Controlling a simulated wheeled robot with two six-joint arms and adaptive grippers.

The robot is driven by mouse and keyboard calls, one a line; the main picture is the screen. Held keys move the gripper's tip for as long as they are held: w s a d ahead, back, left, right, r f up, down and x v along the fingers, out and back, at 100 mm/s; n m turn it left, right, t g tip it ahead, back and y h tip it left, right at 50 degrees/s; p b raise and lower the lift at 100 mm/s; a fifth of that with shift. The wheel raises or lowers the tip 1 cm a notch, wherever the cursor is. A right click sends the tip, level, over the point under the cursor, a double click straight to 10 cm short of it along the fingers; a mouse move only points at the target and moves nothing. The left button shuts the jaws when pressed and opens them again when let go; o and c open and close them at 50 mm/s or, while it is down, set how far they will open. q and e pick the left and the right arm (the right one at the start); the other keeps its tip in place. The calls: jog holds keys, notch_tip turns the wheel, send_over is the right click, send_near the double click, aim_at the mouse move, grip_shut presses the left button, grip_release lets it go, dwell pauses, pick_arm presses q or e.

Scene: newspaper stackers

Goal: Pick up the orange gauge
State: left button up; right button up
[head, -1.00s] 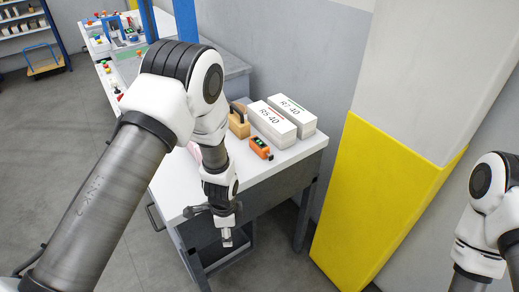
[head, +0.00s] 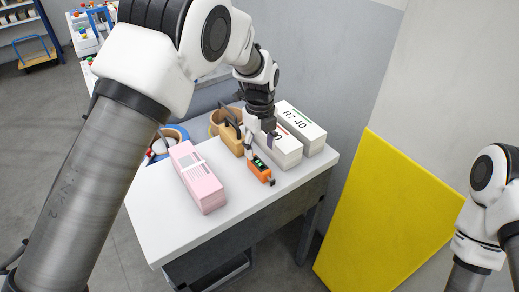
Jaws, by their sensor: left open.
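The orange gauge (head: 259,172) lies on the white table top, with a small green display on its upper face. My left gripper (head: 259,152) points down right at the gauge's far end, in front of the white boxes. It is open; one finger shows beside the gauge's left side, and I cannot tell whether it touches. The gripper hides part of the gauge's far end. My right arm shows at the right edge, but its gripper is outside the picture.
A white box marked R7 40 (head: 302,128) and another white box (head: 284,155) stand close behind the gauge. A tan block with a dark handle (head: 231,138) and a pink packet (head: 197,178) are to the left. The table's front (head: 180,235) is clear.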

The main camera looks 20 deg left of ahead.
aim_at(259, 164)
pick_arm(q)
jog(key=shift+w+a+f, duration=0.15)
jog(key=shift+w+a, duration=0.05)
jog(key=shift+w, duration=0.25)
jog(key=shift+s+d+f+p, duration=0.25)
jog(key=shift+s+f, duration=0.2)
jog(key=shift+s, duration=0.1)
jog(key=shift+s+d+f+p, duration=0.25)
jog(key=shift+s+f, duration=0.15)
jog(key=shift+s, duration=0.15)
jog(key=shift+a+f+p, duration=0.2)
jog(key=shift+f+p, duration=0.1)
jog(key=shift+f, duration=0.45)
jog(key=f, duration=0.2)
jog(key=w+f, duration=0.1)
jog(key=shift+a+f, duration=0.3)
jog(key=shift+f, duration=0.05)
jog(key=shift+d+r, duration=0.1)
jog(key=shift+r, duration=0.05)
jog(key=shift+s+d+r, duration=0.1)
jog(key=shift+s, duration=0.1)
jog(key=shift+c, duration=1.4)
jog(key=c, duration=0.5)
grip_shut()
pick_arm(e)
jog(key=shift+s+r, duration=0.25)
jog(key=shift+r, duration=0.8)
